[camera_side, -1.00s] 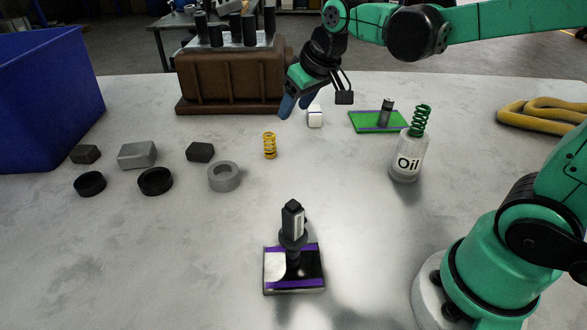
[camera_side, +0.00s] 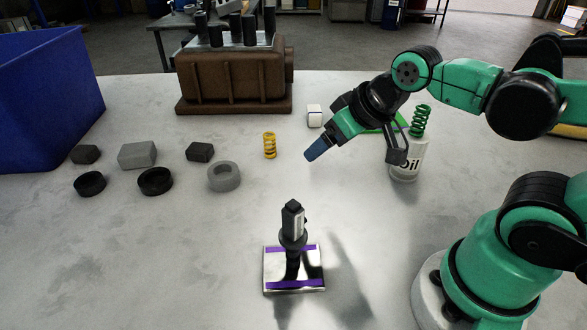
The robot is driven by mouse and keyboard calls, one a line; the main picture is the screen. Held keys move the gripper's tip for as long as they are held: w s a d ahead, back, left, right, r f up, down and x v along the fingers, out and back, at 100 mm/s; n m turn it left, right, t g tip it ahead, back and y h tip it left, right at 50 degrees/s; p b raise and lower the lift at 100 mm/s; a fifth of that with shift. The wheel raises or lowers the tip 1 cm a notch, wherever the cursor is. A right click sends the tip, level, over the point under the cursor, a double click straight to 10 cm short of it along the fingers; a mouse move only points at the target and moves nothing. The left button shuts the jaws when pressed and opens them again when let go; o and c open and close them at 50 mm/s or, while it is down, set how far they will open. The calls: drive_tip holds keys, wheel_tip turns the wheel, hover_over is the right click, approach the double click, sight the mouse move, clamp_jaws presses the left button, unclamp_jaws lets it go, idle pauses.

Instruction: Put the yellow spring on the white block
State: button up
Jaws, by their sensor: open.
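The yellow spring (camera_side: 270,145) stands upright on the grey table, left of the white block. The white block (camera_side: 314,116) sits on the table in front of the brown engine block's right end, with nothing on top of it. My gripper (camera_side: 312,154) is open and empty, in the air to the right of the spring and lower in the picture than the white block. Its blue fingertips point down and left. Only one side of the fingers shows clearly.
A dark upright part on a purple-striped plate (camera_side: 294,283) stands in front. Grey and black blocks and rings, including a grey ring (camera_side: 223,177), lie left. A blue bin (camera_side: 45,100) is far left.

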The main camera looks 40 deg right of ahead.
drive_tip(key=n+t+y, duration=0.4)
drive_tip(key=n+y, duration=0.2)
approach(269, 140)
drive_tip(key=x, duration=0.2)
drive_tip(key=d+x, duration=0.1)
drive_tip(key=x, duration=0.2)
drive_tip(key=shift+w+f, duration=0.2)
drive_tip(key=shift+w, duration=0.05)
drive_tip(key=shift+w+d+f+t, duration=0.1)
drive_tip(key=shift+d+f+t, duration=0.05)
drive_tip(key=shift+f+t, duration=0.2)
drive_tip(key=shift+y, duration=0.3)
drive_tip(key=shift+x, duration=2.75)
drive_tip(key=shift+f, duration=0.1)
clamp_jaws()
